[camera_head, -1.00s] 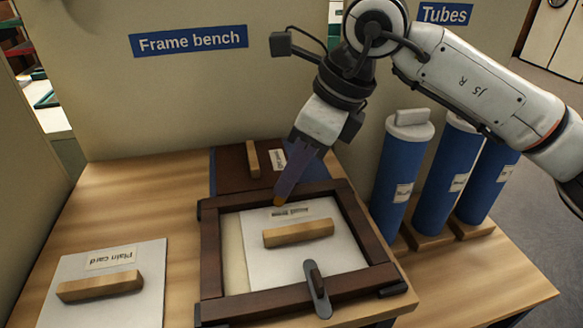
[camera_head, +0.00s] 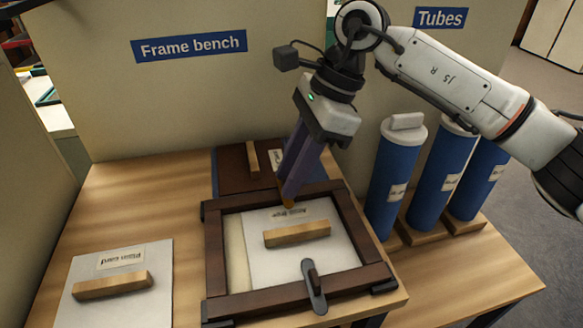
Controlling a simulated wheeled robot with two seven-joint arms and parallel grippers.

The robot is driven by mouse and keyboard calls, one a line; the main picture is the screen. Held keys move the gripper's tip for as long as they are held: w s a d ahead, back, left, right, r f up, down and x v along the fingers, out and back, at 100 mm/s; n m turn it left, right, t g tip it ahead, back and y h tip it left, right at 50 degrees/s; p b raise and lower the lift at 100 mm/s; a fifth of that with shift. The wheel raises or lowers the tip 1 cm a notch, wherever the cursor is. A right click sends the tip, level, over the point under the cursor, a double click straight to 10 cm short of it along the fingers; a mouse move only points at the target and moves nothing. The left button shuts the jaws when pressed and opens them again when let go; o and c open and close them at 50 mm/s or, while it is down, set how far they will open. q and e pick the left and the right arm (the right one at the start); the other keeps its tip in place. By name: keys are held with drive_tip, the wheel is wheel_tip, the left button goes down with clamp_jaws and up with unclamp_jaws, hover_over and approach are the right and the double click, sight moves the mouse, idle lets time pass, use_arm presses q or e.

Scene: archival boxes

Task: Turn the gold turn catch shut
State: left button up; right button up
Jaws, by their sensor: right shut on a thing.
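The dark wooden frame (camera_head: 213,262) lies on the bench with a white card (camera_head: 338,253) inside it. My right gripper (camera_head: 286,196) points down at the frame's back rail, its purple fingers shut on the gold turn catch (camera_head: 287,204). Only a small gold-orange end of the catch shows below the fingertips, over the card's back edge. The fingers hide the rest, so its exact angle cannot be told. A grey turn catch (camera_head: 314,287) sits on the front rail and points across it, its upper end over the card. My left gripper is not in view.
A wooden bar (camera_head: 296,233) stands on the framed card. A plain card (camera_head: 150,262) with another wooden bar (camera_head: 113,285) lies at left. Behind the frame is a brown board (camera_head: 230,172). Blue tubes (camera_head: 391,185) stand close at right. Bare bench lies left of the frame.

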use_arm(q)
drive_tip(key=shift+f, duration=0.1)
use_arm(e)
drive_tip(key=o, duration=1)
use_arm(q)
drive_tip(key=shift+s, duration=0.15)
use_arm(e)
drive_tip(key=shift+o, duration=0.4)
use_arm(q)
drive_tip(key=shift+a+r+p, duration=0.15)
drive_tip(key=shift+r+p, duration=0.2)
drive_tip(key=shift+p, duration=0.35)
use_arm(e)
drive_tip(key=s+v, duration=0.1)
drive_tip(key=v, duration=0.9)
drive_tip(key=shift+w, duration=0.5)
drive_tip(key=shift+d+r, duration=0.1)
drive_tip(key=shift+r, duration=0.05)
